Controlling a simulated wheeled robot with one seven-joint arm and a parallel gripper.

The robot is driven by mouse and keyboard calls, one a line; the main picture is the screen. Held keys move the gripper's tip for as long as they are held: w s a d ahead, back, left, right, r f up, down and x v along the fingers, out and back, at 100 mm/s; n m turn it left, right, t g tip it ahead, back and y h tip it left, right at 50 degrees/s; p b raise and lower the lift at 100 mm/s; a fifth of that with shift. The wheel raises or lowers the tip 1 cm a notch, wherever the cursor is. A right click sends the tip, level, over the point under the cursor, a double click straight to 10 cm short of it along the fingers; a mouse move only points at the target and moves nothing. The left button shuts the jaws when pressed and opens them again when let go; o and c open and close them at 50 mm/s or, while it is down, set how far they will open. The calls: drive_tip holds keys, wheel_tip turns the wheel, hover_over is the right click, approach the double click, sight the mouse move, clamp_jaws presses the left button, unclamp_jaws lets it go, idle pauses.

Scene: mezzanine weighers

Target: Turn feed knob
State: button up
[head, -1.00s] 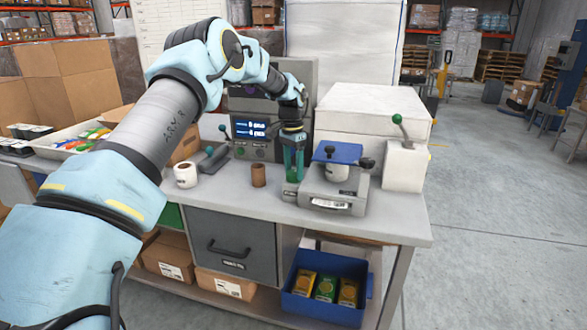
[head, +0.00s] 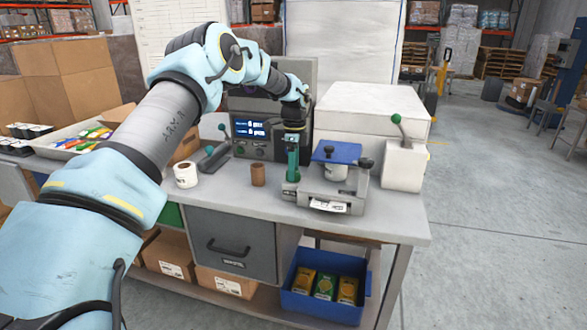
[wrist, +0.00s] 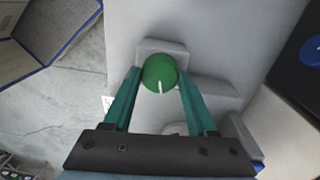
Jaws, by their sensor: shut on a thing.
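A round green feed knob (wrist: 160,71) with a white pointer line sits on a grey block in the wrist view. My gripper (wrist: 158,78) has one green finger on each side of the knob and is shut on it. In the head view my gripper (head: 292,168) points down at the left end of the grey label machine (head: 355,205); its fingers hide the knob there. In the wrist view the pointer line points toward the gripper's palm. A white printed label (head: 329,206) sticks out of the machine's front.
A white box with a green-tipped lever (head: 403,165) stands right of the machine. A brown roll (head: 258,175), a white roll (head: 186,175) and a display unit (head: 252,130) are to the left. A blue bin (head: 318,308) sits below.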

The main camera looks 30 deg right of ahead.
drive_tip(key=shift+m, duration=0.8)
drive_tip(key=o, duration=1.4)
drive_tip(key=shift+c, duration=0.2)
wheel_tip(320, 180, up, 11)
drive_tip(key=b, duration=0.2)
drive_tip(key=shift+w+d+b, duration=0.15)
drive_tip(key=shift+d+b, duration=0.15)
drive_tip(key=shift+a+f, duration=0.1)
